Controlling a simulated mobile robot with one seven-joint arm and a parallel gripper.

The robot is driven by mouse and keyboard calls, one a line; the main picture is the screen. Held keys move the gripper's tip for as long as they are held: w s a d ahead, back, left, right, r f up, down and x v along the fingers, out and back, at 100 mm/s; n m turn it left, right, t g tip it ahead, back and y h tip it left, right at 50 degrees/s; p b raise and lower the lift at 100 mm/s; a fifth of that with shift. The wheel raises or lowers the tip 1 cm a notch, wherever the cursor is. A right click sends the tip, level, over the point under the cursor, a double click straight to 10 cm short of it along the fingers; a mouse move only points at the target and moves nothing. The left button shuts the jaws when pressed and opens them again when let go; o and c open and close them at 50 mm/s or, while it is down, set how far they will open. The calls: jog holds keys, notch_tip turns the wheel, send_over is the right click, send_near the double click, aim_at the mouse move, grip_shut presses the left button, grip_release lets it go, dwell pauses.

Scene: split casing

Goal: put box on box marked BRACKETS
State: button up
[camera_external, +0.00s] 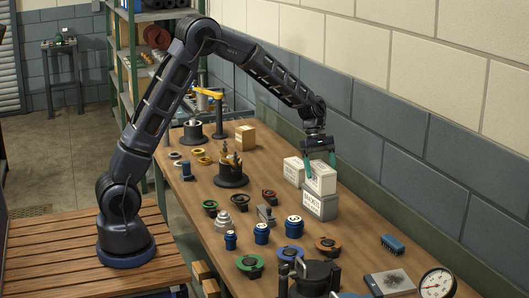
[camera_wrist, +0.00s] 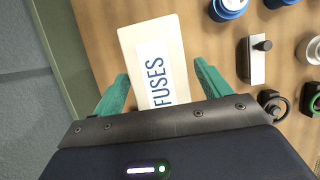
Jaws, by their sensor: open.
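A white box (camera_external: 320,179) sits on top of a grey box (camera_external: 321,207) near the wall side of the bench. The grey box has dark lettering, too small to read surely. In the wrist view a pale box (camera_wrist: 155,38) with a white label reading FUSES lies between my fingers. My gripper (camera_external: 320,164) is open, pointing down, with its teal fingers on either side of the upper white box. It also shows in the wrist view (camera_wrist: 161,72), with small gaps beside the box. Another white box (camera_external: 293,171) stands just behind and left of the stack.
Several blue-capped jars (camera_external: 261,233) and small metal parts stand in front of the stack. A black round fixture (camera_external: 231,174) and a tan box (camera_external: 245,135) are farther left. The wall runs close behind the stack. A pressure gauge (camera_external: 437,283) is at the near right.

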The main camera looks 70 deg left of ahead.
jog(key=v, duration=0.8)
jog(key=shift+a+r, duration=0.2)
jog(key=shift+r, duration=0.1)
jog(key=shift+s+a+r, duration=0.1)
jog(key=shift+r, duration=0.4)
jog(key=s+d+r+m+t+y, duration=0.1)
jog(key=s+r+m, duration=0.4)
jog(key=s, duration=0.6)
jog(key=s+d+r+m+t+y, duration=0.1)
jog(key=s+r+m, duration=0.2)
jog(key=s+r, duration=0.6)
jog(key=s+f+m+t+y, duration=0.2)
jog(key=s+m, duration=0.8)
jog(key=s, duration=1.4)
notch_tip(320, 180, down, 2)
jog(key=shift+s+t, duration=0.3)
jog(key=shift+s, duration=0.05)
